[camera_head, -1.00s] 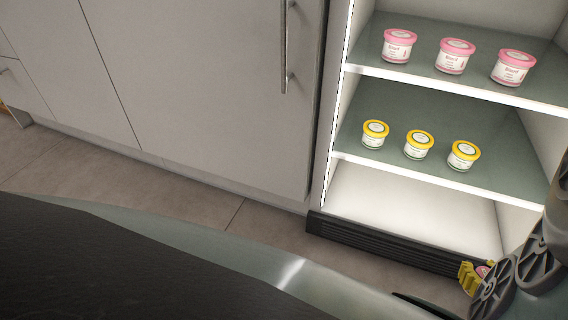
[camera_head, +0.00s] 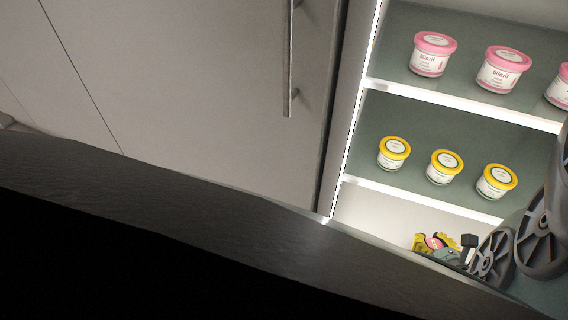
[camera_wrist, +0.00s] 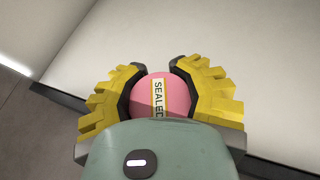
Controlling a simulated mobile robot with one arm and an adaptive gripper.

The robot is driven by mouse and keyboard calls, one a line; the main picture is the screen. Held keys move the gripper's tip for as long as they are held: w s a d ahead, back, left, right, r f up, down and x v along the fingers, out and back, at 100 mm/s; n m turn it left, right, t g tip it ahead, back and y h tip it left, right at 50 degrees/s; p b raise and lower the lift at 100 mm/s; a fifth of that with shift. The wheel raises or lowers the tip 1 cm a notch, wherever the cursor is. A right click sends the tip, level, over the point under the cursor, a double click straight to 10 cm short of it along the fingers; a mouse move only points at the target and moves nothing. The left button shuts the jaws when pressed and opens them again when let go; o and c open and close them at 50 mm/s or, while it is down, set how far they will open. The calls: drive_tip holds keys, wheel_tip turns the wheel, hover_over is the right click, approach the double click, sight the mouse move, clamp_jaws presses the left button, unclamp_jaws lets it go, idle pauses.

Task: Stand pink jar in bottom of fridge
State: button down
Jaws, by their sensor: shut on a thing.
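My gripper (camera_wrist: 158,95) has yellow padded fingers and is shut around a pink-lidded jar (camera_wrist: 172,98) in the wrist view. The bottom compartment's floor (camera_wrist: 235,55) looks pale and bare in the wrist view. The jar's underside is hidden.
Three pink-lidded jars (camera_head: 503,68) stand on the fridge's upper shelf. Three yellow-lidded jars (camera_head: 444,167) stand on the shelf (camera_head: 420,198) just above the bottom compartment. A closed cabinet door with a long handle (camera_head: 287,60) is at left. A dark surface (camera_head: 180,210) fills the lower foreground.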

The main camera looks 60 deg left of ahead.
drive_tip(key=w+a, duration=0.1)
drive_tip(key=a, duration=0.1)
drive_tip(key=w+a, duration=0.2)
drive_tip(key=a, duration=0.1)
drive_tip(key=shift+w+a+r, duration=0.15)
drive_tip(key=shift+w+a, duration=0.15)
drive_tip(key=shift+w+a+b, duration=0.15)
drive_tip(key=shift+a+b, duration=0.15)
drive_tip(key=shift+b, duration=0.05)
drive_tip(key=shift+w+a, duration=0.35)
drive_tip(key=shift+a, duration=0.2)
drive_tip(key=shift+w+a, duration=0.3)
drive_tip(key=shift+a, duration=0.25)
drive_tip(key=shift+w+a+f+b, duration=0.2)
drive_tip(key=shift+f+b, duration=0.6)
drive_tip(key=shift+b, duration=0.05)
drive_tip(key=shift+w+a, duration=0.1)
drive_tip(key=shift+s+d, duration=0.2)
drive_tip(key=shift+s+d+f, duration=0.1)
drive_tip(key=shift+d+f, duration=0.1)
drive_tip(key=shift+f, duration=0.05)
drive_tip(key=c, duration=0.9)
unclamp_jaws()
drive_tip(key=shift+a+r, duration=0.15)
drive_tip(key=shift+a, duration=0.05)
drive_tip(key=o, duration=0.4)
drive_tip(key=shift+d, duration=0.1)
